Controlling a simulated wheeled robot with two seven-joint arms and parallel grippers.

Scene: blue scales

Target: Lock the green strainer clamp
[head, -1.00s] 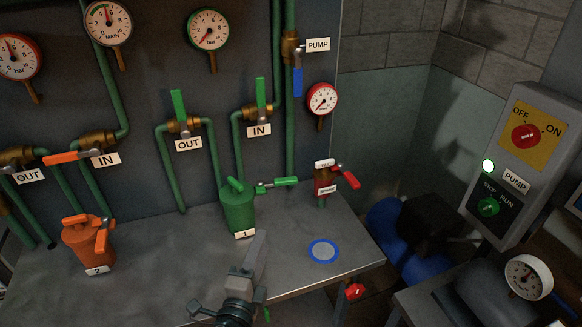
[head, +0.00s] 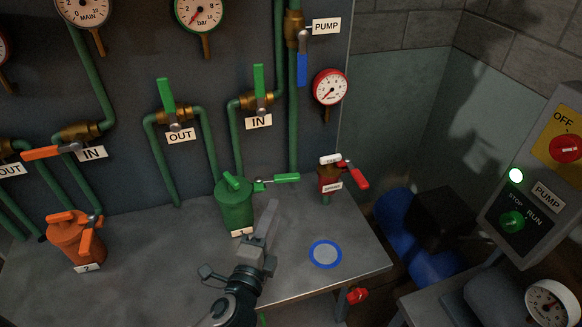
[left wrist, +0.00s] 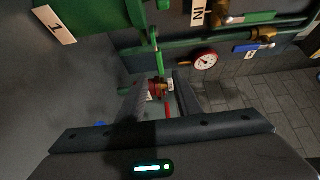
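The green strainer (head: 235,208), labelled 1, stands upright on the grey bench. Its green clamp handle (head: 284,178) sticks out to the right from near its top. My left gripper (head: 268,218) is in front and to the right of the strainer, below the handle in the picture. In the left wrist view the fingers (left wrist: 162,100) are apart with nothing held. The green handle (left wrist: 155,45) points towards the gap, beyond the fingertips; I see no contact. My right gripper is out of view.
A red drain valve (head: 328,180) stands right of the handle, and it shows between the fingers in the left wrist view (left wrist: 158,88). An orange strainer (head: 78,243) is at left. A blue ring (head: 325,254) marks the bench (head: 165,265). Green pipes rise behind.

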